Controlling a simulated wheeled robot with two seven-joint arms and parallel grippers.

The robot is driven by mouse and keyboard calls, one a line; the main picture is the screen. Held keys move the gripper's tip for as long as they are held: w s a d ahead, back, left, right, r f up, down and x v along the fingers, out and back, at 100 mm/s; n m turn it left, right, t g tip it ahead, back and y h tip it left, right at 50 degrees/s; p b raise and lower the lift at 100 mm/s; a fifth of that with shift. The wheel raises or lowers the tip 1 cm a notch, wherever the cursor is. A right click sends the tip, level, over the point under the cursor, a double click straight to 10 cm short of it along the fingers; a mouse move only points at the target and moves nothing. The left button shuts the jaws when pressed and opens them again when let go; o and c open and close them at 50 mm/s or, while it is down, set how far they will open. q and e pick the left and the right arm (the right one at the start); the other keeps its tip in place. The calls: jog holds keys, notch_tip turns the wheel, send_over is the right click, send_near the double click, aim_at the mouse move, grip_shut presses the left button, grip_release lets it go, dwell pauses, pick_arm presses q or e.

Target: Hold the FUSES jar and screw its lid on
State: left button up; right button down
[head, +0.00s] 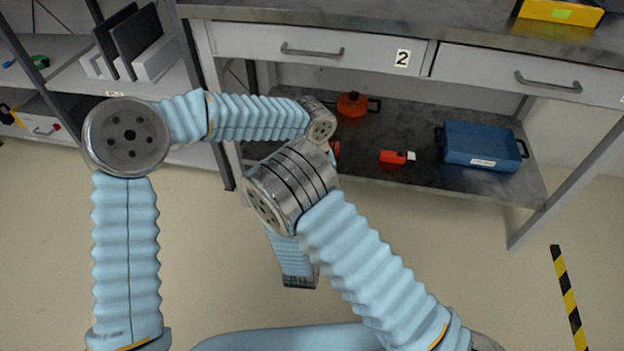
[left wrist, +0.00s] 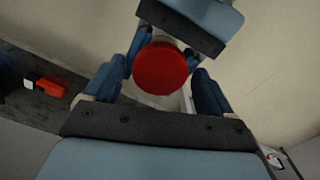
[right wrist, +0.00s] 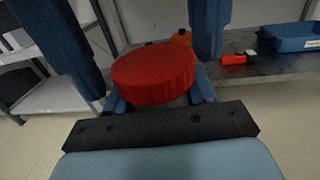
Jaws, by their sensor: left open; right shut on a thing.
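The round red lid (left wrist: 160,68) is in the middle of the left wrist view, and it also shows in the right wrist view (right wrist: 155,75). In the head view only a sliver of red (head: 336,150) shows behind my arms. My left gripper (left wrist: 161,78) is open, with one finger on either side of the lid. My right gripper (right wrist: 158,97) is shut on the FUSES jar just below the lid. The jar is almost wholly hidden by lid and fingers, and its label does not show. I cannot tell how far the lid is seated.
A grey workbench has two drawers (head: 320,47) and a dark lower shelf (head: 440,195). On the shelf are an orange-red pot (head: 352,105), a small red box (head: 393,157) and a blue tray (head: 478,146). The floor in front is clear.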

pick_arm(q)
jog(key=c, duration=1.1)
jog(key=m, duration=0.5)
jog(key=shift+m, duration=0.3)
jog(key=m, duration=0.4)
jog(key=shift+m, duration=0.3)
jog(key=o, duration=1.2)
jog(key=shift+r, duration=2.25)
